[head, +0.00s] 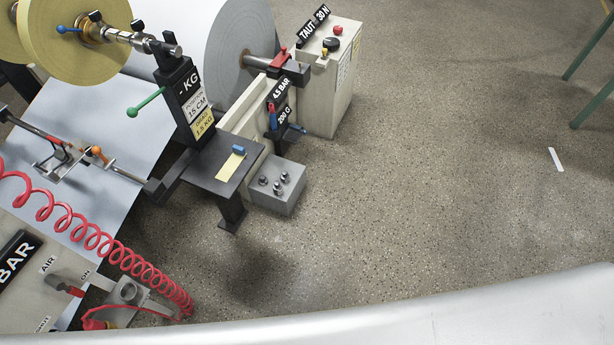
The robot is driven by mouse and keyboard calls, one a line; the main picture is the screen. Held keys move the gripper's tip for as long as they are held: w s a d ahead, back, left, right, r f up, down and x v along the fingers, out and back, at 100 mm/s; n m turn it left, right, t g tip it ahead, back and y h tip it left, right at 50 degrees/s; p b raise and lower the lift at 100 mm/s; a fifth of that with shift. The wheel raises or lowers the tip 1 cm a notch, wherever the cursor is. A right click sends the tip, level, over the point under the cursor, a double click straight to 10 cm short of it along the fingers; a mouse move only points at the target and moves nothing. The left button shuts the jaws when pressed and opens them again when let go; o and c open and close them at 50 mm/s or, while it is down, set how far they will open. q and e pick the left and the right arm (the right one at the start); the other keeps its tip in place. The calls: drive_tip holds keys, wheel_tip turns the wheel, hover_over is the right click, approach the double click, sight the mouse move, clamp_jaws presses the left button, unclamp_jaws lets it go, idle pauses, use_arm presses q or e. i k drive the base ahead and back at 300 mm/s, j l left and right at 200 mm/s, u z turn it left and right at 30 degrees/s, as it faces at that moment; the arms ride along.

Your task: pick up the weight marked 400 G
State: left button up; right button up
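Several small shiny metal weights or knobs (281,180) stand on top of a grey block (268,203) beside the machine. They are too small for me to read any marking, so I cannot tell which, if any, is marked 400 G. Neither of my grippers shows in the head view.
A black bracket (213,171) with a yellow strip and a blue piece sits left of the block. A post with a KG sign (187,95) rises behind it. A coiled red hose (110,247) hangs at lower left. The speckled floor (430,170) to the right is mostly clear.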

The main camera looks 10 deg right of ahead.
sight(285, 175)
drive_tip(key=i+l+u, duration=0.1)
drive_tip(key=u, duration=0.3)
drive_tip(key=i+l+u, duration=0.1)
drive_tip(key=l+u, duration=0.15)
drive_tip(key=u, duration=0.2)
drive_tip(key=i+l+u, duration=0.15)
drive_tip(key=l, duration=0.4)
drive_tip(key=i+l+u, duration=0.2)
drive_tip(key=l, duration=0.4)
drive_tip(key=l+u, duration=0.15)
drive_tip(key=l, duration=0.4)
drive_tip(key=i+l+u, duration=0.15)
drive_tip(key=l, duration=0.45)
drive_tip(key=k, duration=0.05)
